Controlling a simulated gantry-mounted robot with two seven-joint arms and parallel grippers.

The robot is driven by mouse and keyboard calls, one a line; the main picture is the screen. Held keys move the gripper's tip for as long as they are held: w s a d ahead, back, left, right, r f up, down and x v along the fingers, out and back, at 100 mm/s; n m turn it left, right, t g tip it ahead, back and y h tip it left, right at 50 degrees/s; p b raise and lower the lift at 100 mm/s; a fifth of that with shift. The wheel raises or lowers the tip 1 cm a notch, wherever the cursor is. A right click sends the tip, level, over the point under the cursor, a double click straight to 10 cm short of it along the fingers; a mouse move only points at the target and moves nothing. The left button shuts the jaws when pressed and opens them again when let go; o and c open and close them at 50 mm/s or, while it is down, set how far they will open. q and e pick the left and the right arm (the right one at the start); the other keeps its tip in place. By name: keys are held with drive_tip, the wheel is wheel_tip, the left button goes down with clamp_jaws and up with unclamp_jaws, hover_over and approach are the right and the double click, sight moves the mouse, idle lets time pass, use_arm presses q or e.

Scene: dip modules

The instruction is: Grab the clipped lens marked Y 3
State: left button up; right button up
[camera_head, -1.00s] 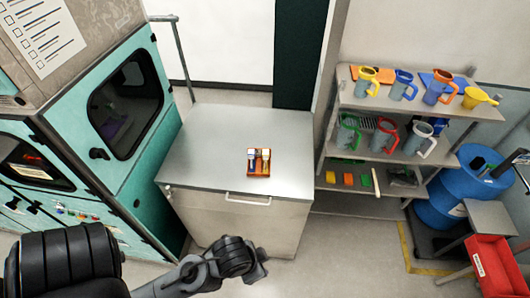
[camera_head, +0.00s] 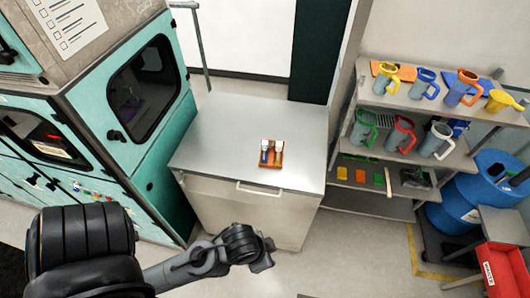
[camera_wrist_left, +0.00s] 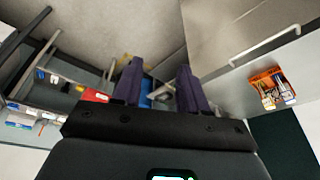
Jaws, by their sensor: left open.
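A small orange-red tray (camera_head: 270,165) sits on the grey cabinet top. Two small upright pieces stand in it, a left one (camera_head: 265,150) and a right one (camera_head: 278,150), with whitish tops. They may be the clipped lenses; the Y 3 mark is too small to read. The tray (camera_wrist_left: 262,77) and its pieces (camera_wrist_left: 285,92) also show at the right of the left wrist view. My left gripper (camera_head: 263,254) is in front of the cabinet, apart from the tray. Its two fingers (camera_wrist_left: 158,84) are spread and empty. My right gripper is not in view.
The cabinet top (camera_head: 220,140) is otherwise clear. A teal machine (camera_head: 150,165) stands close on its left. A shelf unit (camera_head: 400,155) with several coloured jugs is on its right. A blue drum (camera_head: 460,200) and a red bin (camera_head: 500,268) stand farther right.

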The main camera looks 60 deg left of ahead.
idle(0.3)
use_arm(q)
drive_tip(key=o, duration=0.4)
drive_tip(key=shift+c, duration=0.2)
drive_tip(key=shift+d, duration=0.1)
